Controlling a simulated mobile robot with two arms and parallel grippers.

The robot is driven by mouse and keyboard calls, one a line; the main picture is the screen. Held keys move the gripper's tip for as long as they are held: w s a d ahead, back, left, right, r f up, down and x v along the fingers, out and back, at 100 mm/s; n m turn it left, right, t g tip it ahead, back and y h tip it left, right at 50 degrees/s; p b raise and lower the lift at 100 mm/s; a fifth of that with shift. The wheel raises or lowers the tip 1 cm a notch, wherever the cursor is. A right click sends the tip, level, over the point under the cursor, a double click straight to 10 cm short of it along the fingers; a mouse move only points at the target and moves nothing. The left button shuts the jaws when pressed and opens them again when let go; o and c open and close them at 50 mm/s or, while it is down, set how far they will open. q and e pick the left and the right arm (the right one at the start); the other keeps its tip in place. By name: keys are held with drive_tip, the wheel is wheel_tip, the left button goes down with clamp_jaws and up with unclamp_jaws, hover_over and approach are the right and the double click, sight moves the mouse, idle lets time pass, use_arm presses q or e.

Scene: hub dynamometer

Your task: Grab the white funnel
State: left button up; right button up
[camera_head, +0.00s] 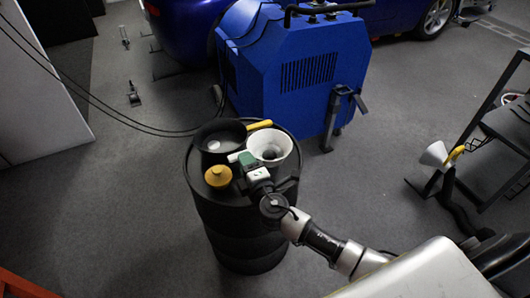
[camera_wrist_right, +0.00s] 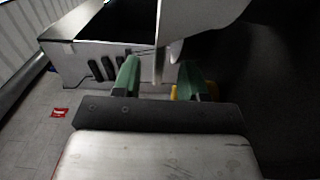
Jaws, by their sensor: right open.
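The white funnel (camera_head: 283,149) sits mouth up on top of a black drum (camera_head: 240,215) in the head view. My right gripper (camera_head: 245,159) is at the funnel's near left side, over the drum top. In the right wrist view the gripper's green fingers (camera_wrist_right: 160,80) are apart, and part of the white funnel (camera_wrist_right: 200,14) shows ahead of them. Its thin edge appears between the fingertips; I cannot tell whether they touch it.
A black open container (camera_head: 220,136) and a mustard-yellow object (camera_head: 218,177) stand on the drum close to the gripper. A blue machine (camera_head: 295,75) stands behind.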

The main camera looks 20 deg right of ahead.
drive_tip(key=shift+w+a, duration=0.1)
drive_tip(key=shift+w, duration=1.45)
clamp_jaws()
drive_tip(key=shift+r, duration=0.15)
